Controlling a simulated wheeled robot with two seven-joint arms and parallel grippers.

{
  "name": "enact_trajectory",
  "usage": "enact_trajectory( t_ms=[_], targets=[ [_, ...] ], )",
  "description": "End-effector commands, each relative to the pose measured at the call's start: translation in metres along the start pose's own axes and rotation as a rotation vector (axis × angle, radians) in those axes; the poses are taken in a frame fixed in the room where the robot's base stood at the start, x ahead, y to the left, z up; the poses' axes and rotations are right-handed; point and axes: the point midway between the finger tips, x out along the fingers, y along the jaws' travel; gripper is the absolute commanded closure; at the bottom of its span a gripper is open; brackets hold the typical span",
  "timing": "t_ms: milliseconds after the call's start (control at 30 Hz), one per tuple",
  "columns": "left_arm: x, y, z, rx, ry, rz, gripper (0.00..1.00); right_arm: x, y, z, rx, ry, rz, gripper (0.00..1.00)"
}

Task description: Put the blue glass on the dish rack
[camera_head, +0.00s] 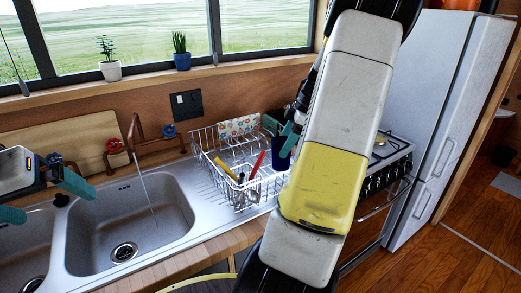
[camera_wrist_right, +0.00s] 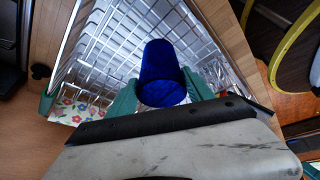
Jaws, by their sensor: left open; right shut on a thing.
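The blue glass (camera_head: 279,156) is at the right end of the white wire dish rack (camera_head: 213,166), partly hidden behind my right arm. My right gripper (camera_head: 290,140) is shut on it. In the right wrist view, the glass (camera_wrist_right: 162,70) sits between the green fingers of my right gripper (camera_wrist_right: 162,96), with the wires of the dish rack (camera_wrist_right: 105,45) behind it. I cannot tell whether the glass touches the rack. My left gripper (camera_head: 44,198) is open and empty over the sink at the left.
The rack holds cutlery with a yellow handle (camera_head: 226,169) and a red handle (camera_head: 258,164), and a flowered cloth (camera_head: 238,126) hangs at its back. The double sink (camera_head: 130,222) with running water is left of it. A stove (camera_head: 390,155) and fridge (camera_head: 440,120) stand right.

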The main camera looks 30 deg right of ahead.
Motion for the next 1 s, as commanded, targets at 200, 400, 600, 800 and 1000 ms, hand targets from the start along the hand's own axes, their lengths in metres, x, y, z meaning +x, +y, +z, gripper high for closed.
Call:
enact_trajectory(
  t_ms=[200,400,600,800,1000],
  targets=[
    [0.0,0.0,0.0,0.0,0.0,0.0,0.0,0.024,-0.002,0.01,0.002,0.002,-0.003,0.92],
    [0.0,0.0,0.0,0.0,0.0,0.0,0.0,0.034,-0.002,0.015,-0.001,0.0,0.001,0.92],
    [0.0,0.0,0.0,0.0,0.0,0.0,0.0,0.035,-0.002,0.015,0.0,0.0,0.0,0.92],
    [0.0,0.0,0.0,0.0,0.0,0.0,0.0,0.035,-0.002,0.015,0.0,0.0,0.0,0.18],
    [0.0,0.0,0.0,0.0,0.0,0.0,0.0,0.035,-0.002,0.015,0.0,0.0,0.0,0.18]
  ],
)
